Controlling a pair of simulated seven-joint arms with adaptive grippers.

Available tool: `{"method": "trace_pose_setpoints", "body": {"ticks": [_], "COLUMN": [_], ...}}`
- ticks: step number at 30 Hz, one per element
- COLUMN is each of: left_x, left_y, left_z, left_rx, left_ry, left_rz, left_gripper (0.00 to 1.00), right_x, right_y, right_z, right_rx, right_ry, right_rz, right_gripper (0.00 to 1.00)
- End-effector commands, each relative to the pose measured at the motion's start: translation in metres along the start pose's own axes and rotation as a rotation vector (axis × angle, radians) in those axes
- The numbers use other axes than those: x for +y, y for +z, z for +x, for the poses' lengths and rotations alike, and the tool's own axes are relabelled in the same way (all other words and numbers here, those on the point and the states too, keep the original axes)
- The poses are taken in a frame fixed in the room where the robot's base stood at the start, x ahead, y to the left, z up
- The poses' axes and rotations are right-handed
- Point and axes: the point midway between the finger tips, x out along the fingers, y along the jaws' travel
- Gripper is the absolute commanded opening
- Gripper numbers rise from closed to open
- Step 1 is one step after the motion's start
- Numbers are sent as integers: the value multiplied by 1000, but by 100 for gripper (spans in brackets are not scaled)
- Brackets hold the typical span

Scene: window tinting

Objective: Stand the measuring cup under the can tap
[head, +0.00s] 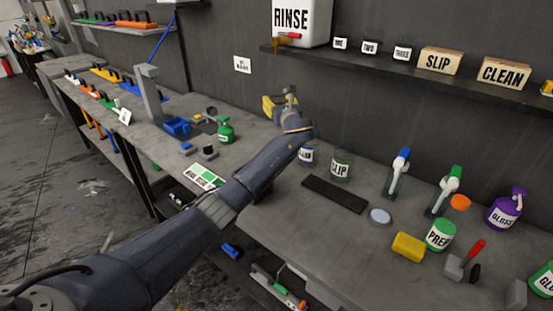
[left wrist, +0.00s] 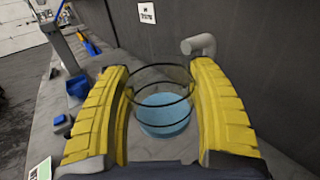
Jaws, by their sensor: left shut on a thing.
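The measuring cup (left wrist: 163,102) shows in the left wrist view as a clear round vessel with dark rings and blue in its lower part. The yellow fingers of my left gripper (left wrist: 162,85) are shut on it, one on each side. In the head view my left gripper (head: 279,104) is over the back of the bench near the wall, and the cup cannot be made out there. The white RINSE can (head: 301,20) stands on the wall shelf, with its brownish tap (head: 287,40) at its lower front. The tap is above my gripper in the picture.
The shelf (head: 400,67) holds small labelled jars, a SLIP block (head: 439,61) and a CLEAN block (head: 503,72). A green spray bottle (head: 225,131) stands left of my gripper. A jar (head: 340,167) and dark mat (head: 335,194) lie right of my arm.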

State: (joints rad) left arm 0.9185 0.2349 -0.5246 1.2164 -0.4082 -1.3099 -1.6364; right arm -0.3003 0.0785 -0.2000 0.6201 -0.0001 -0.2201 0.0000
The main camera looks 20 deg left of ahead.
Motion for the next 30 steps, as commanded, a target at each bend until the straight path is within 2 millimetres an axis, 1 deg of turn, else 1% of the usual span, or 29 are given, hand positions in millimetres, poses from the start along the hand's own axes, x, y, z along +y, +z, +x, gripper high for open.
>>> {"method": "trace_pose_setpoints", "body": {"ticks": [2,5,8,18,21,24,27,30], "left_x": [4,6,7,6,6,6,6,6], "left_y": [-3,-16,-36,-111,-130,-144,-154,-159], "left_z": [0,0,0,0,0,0,0,0], "left_rx": [1,3,3,2,2,1,1,0], "left_ry": [18,28,29,27,28,27,27,27], "left_rz": [-1,3,3,3,2,3,1,-1], "left_gripper": [31,31,31,31,31,31,31,31], "right_x": [0,0,0,0,0,1,2,2], "right_y": [0,0,0,0,0,0,0,0], "right_z": [0,0,0,0,0,0,0,0], "right_rx": [0,0,0,0,0,0,0,0], "right_ry": [0,0,0,0,0,1,1,2], "right_rz": [0,0,0,0,0,0,-1,-1], "right_gripper": [44,44,44,44,44,44,44,44]}}
